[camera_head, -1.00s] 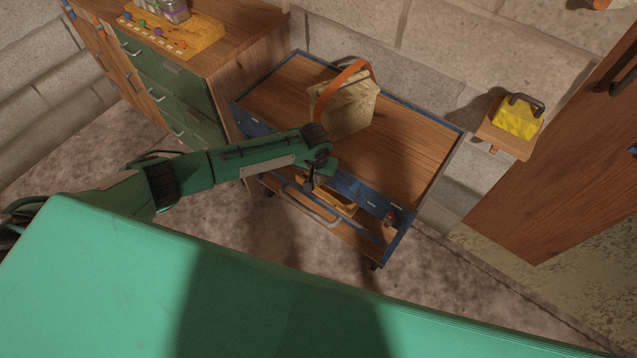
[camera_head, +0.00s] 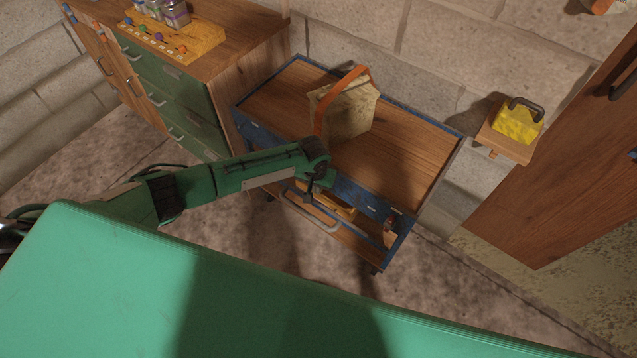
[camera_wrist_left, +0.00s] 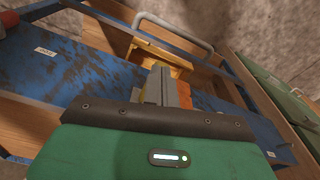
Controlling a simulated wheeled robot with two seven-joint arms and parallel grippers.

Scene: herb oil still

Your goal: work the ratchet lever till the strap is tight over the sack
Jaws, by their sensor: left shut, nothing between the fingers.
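The pale sack (camera_head: 350,112) stands on the wooden top of a blue-edged cart. The orange strap (camera_head: 345,82) runs over the sack and down its left front side, and it stands a little off the sack at the top. My left gripper (camera_head: 316,190) is at the cart's front edge, below the sack, with my wrist hiding the strap's lower end. In the left wrist view its fingers (camera_wrist_left: 160,86) are shut, beside an orange piece (camera_wrist_left: 206,100) that may be strap. My right gripper is out of view.
A green-drawered cabinet (camera_head: 170,90) stands left. A yellow block with a dark handle (camera_head: 517,121) sits on a wall shelf at right. The cart top right of the sack is clear.

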